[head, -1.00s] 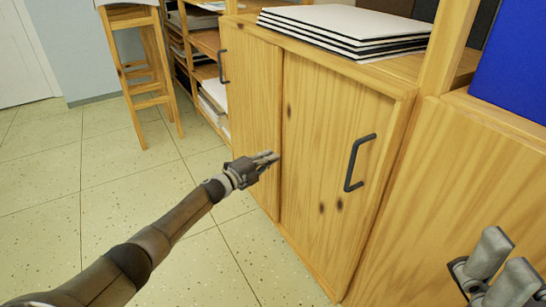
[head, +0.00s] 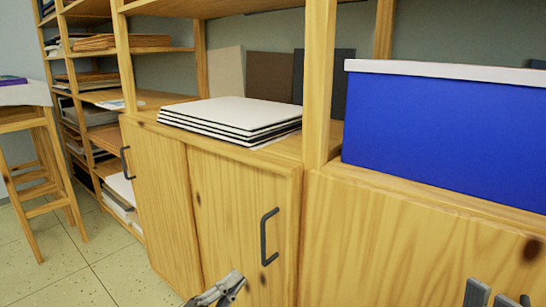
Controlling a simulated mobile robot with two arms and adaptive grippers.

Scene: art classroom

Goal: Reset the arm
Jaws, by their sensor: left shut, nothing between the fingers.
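My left gripper (head: 228,286) is at the bottom edge of the head view. Its grey fingers are shut with nothing held, and they point up and to the right. It is in front of the lower part of a wooden cabinet door (head: 228,215), below and left of the dark door handle (head: 265,238). I cannot tell whether it touches the door. My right gripper (head: 491,296) shows only its fingertips at the bottom right, with a gap between them, in front of the right-hand wooden panel (head: 400,240). The rest of both arms is out of view.
A stack of white boards (head: 232,112) lies on the cabinet top. A blue box (head: 440,130) with a white lid stands on the right. A wooden stool (head: 38,160) stands at the far left. The tiled floor (head: 110,270) is clear at the lower left.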

